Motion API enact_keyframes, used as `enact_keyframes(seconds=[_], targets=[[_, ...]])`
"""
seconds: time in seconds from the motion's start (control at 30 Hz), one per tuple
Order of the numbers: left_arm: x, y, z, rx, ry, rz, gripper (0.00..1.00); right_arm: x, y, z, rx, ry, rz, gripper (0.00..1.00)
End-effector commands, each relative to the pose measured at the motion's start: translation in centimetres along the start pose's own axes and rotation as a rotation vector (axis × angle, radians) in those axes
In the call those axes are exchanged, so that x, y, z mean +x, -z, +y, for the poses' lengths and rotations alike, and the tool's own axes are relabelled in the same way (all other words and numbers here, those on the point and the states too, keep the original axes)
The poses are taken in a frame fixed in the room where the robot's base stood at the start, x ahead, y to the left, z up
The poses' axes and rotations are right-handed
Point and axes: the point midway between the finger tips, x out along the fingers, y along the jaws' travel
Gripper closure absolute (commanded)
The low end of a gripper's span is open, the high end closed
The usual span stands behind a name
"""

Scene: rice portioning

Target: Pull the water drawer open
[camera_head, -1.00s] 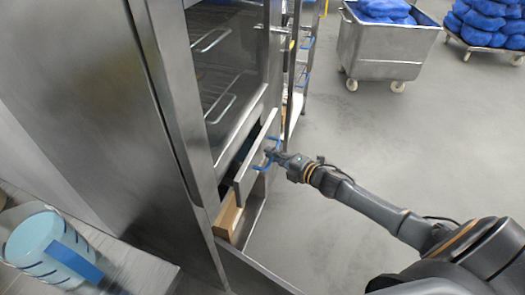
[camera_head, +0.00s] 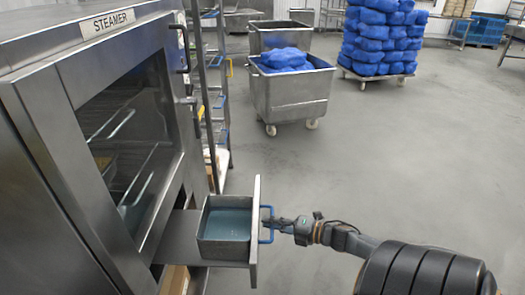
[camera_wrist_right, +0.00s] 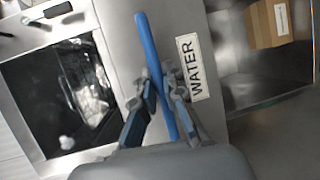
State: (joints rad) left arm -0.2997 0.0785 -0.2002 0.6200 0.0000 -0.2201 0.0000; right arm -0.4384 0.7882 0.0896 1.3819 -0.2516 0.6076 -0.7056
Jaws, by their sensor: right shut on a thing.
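The water drawer (camera_head: 255,225) stands well out from the steamer (camera_head: 110,130) in the head view. A metal pan (camera_head: 224,240) with bluish water sits in it behind the front panel. The drawer front has a blue handle (camera_head: 267,224). My right gripper (camera_head: 272,224) is shut on this handle, with its arm coming from the right. In the right wrist view the fingers of my right gripper (camera_wrist_right: 162,98) close around the blue handle (camera_wrist_right: 152,60), beside the "WATER" label (camera_wrist_right: 193,68). My left gripper is not in view.
A cardboard box (camera_head: 174,280) is below the drawer; it also shows in the wrist view (camera_wrist_right: 278,22). A tall rack (camera_head: 211,100) stands behind the steamer. A metal cart (camera_head: 291,95) with blue bags and a stacked pallet (camera_head: 380,45) stand farther back. The floor right of the drawer is clear.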

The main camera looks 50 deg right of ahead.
Motion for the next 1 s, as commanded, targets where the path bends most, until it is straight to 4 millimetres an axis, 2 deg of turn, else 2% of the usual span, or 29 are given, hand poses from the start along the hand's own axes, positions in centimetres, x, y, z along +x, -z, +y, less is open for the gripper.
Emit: enact_keyframes(seconds=[0.3,0.33,0.4,0.43,0.47,0.77,0.87,1.0], targets=[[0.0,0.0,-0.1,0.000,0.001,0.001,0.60,-0.1,-0.1,0.0,0.001,0.001,-0.003,1.00],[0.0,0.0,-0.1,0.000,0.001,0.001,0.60,-0.1,-0.1,0.0,0.001,0.001,-0.003,0.88],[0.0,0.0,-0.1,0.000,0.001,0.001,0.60,-0.1,-0.1,0.0,0.001,0.000,-0.002,0.74],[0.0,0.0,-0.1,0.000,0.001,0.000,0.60,-0.1,-0.1,0.0,0.001,0.000,-0.002,0.68],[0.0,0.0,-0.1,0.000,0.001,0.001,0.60,-0.1,-0.1,0.0,0.001,0.000,-0.002,0.66],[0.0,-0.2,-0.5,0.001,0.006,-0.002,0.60,-0.2,0.0,0.0,0.001,0.000,-0.001,0.66],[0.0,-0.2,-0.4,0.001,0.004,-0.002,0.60,-0.9,0.0,-0.1,0.002,0.003,-0.001,0.66],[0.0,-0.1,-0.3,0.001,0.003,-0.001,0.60,-3.0,0.0,-0.2,0.002,0.004,-0.001,0.66]])
